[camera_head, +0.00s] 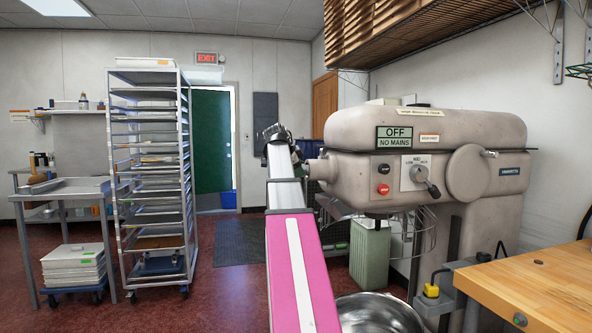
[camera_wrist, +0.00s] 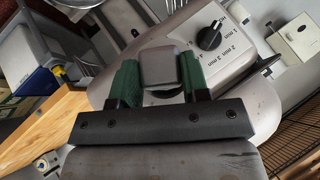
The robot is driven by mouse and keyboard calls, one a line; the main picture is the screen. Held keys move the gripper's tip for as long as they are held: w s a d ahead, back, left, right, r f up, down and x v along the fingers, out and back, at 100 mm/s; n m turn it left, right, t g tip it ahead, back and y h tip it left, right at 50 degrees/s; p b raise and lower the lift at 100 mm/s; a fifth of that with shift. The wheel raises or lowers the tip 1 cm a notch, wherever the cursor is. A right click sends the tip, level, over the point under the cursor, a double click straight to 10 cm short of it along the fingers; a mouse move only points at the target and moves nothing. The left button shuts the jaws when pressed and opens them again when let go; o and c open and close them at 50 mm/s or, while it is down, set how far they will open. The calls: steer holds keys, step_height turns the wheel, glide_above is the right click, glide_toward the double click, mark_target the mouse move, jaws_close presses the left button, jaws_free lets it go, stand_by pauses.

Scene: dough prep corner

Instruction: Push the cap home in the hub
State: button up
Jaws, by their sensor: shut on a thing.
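In the wrist view my gripper (camera_wrist: 159,80) has two green fingers shut on a dark grey, rounded-square cap (camera_wrist: 165,67). The cap lies in front of the grey mixer (camera_wrist: 235,65). A dark round edge shows just below the cap, which may be part of the hub; the cap and fingers hide most of it. I cannot tell whether the cap touches it. In the head view my gripper (camera_head: 274,133) is at the far end of my arm, left of the mixer's nose (camera_head: 345,172). The cap cannot be made out there, and a short stub (camera_head: 316,168) sticks out from the nose.
A steel bowl (camera_head: 380,314) is low in front of the mixer. A wooden bench (camera_head: 540,285) stands at the right, below a wire shelf (camera_head: 430,35). A tray rack (camera_head: 150,190) and a steel table (camera_head: 65,187) stand at the left. Open floor (camera_head: 225,290) lies between.

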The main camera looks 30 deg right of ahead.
steer(key=shift+s+d, duration=0.1)
steer(key=shift+d, duration=0.25)
steer(key=o, duration=1.3)
steer(key=v, duration=0.8)
steer(key=shift+f, duration=0.1)
